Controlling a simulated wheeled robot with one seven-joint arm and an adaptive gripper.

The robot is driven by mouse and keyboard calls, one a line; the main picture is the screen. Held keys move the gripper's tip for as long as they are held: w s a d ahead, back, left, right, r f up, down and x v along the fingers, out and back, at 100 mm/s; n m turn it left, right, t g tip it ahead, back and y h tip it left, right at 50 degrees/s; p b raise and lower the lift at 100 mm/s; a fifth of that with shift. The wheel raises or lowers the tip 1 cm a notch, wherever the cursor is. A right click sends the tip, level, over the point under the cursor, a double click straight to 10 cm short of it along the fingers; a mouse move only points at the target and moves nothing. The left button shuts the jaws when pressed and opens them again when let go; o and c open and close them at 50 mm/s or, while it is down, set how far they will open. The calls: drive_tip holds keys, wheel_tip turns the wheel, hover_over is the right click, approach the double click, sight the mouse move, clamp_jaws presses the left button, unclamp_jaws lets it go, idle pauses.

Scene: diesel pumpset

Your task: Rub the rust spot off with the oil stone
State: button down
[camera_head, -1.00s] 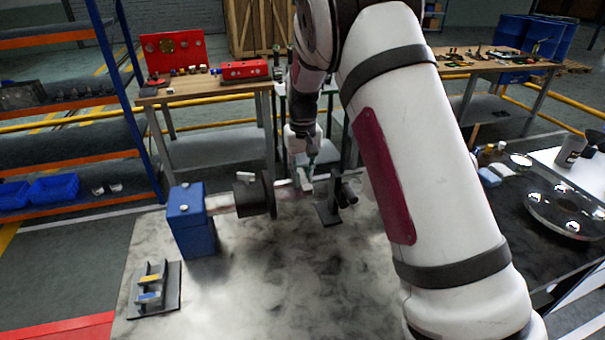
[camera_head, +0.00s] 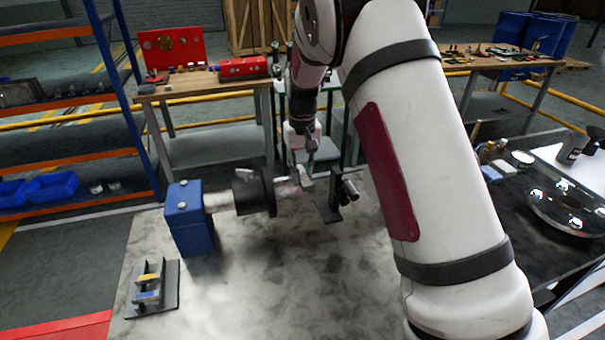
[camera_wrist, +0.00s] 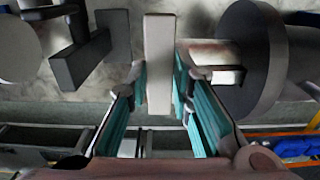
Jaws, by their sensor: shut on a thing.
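My gripper (camera_wrist: 160,88) is shut on a pale grey bar, the oil stone (camera_wrist: 158,50), between its teal finger pads. The stone points away from the gripper and lies across the line of the shaft (camera_wrist: 225,53). A brownish, rust-coloured patch (camera_wrist: 205,45) shows on the shaft just right of the stone. I cannot tell whether stone and shaft touch. In the head view, my gripper (camera_head: 303,172) is above the shaft (camera_head: 287,190), between the dark round disc (camera_head: 256,192) and the dark upright support (camera_head: 328,205). The stone is too small there to make out clearly.
A blue block (camera_head: 188,225) holds the shaft's left end on the grey mottled bench top (camera_head: 265,290). A dark rack (camera_head: 150,290) with yellow and blue pieces stands front left. The bench front is clear. In the wrist view, the large disc (camera_wrist: 265,60) is close on the right.

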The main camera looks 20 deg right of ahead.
drive_tip(key=shift+s+p, duration=0.85)
drive_tip(key=shift+s, duration=0.5)
drive_tip(key=shift+w+f+b, duration=0.1)
drive_tip(key=shift+w+b, duration=1)
drive_tip(key=shift+w, duration=0.2)
drive_tip(key=shift+s+r+p, duration=0.15)
drive_tip(key=shift+s+p, duration=0.3)
drive_tip(key=shift+s, duration=0.15)
drive_tip(key=shift+s+r+p, duration=0.15)
drive_tip(key=shift+s+p, duration=0.3)
drive_tip(key=shift+s, duration=0.15)
drive_tip(key=shift+w+f+b, duration=0.2)
drive_tip(key=shift+w+b, duration=0.85)
drive_tip(key=shift+w, duration=0.2)
drive_tip(key=shift+r, duration=0.2)
drive_tip(key=shift+s+r+p, duration=0.1)
drive_tip(key=shift+r+p, duration=0.3)
drive_tip(key=shift+r, duration=3)
